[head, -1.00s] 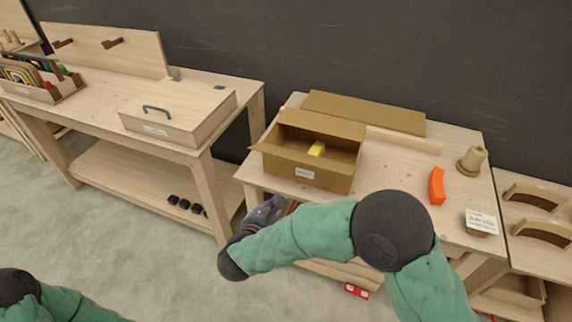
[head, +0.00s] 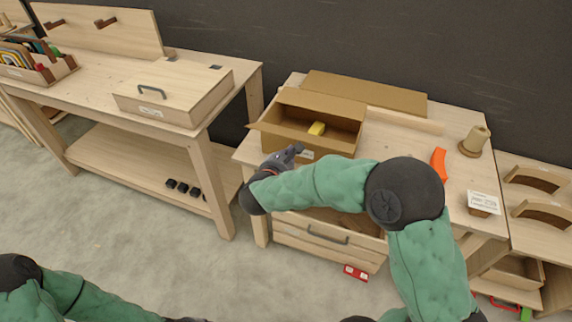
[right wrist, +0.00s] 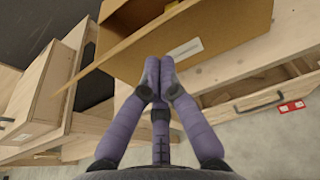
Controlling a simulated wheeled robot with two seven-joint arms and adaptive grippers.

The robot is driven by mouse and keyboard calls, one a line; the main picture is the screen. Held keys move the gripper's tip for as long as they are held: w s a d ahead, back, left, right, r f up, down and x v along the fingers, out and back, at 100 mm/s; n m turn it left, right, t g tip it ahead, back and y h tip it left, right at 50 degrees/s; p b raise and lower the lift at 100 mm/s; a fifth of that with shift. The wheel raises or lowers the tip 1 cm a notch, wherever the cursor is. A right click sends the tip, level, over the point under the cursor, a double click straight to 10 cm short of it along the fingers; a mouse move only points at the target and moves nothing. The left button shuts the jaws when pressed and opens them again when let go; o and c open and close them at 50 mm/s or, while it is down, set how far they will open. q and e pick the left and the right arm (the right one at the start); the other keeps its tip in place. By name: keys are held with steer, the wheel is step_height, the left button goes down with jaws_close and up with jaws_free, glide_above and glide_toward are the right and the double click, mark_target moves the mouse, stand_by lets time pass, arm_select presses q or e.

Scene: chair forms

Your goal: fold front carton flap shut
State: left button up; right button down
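The open brown carton (head: 340,137) stands on the right-hand bench with a yellow block (head: 317,129) inside. My right gripper (head: 297,149) is in front of the carton's front wall, by the white label. In the right wrist view its fingertips (right wrist: 158,76) are together with nothing between them, near the flap's underside; contact cannot be told. Only a dark sliver of my left gripper (head: 186,319) shows at the bottom edge.
A flat cardboard piece (head: 365,92) lies behind the carton. An orange curved piece (head: 439,163), a wooden spool (head: 474,142) and a small sign (head: 482,200) stand on the right. A drawer (head: 325,237) is below. A wooden box (head: 172,95) sits on the left bench.

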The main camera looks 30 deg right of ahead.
steer(key=shift+w+d+r, duration=0.2)
steer(key=shift+r, duration=0.2)
steer(key=shift+w+d+r+y+p, duration=0.1)
steer(key=shift+r+y+p, duration=0.3)
steer(key=shift+p, duration=0.4)
steer(key=shift+r+g, duration=0.15)
steer(key=shift+g, duration=0.15)
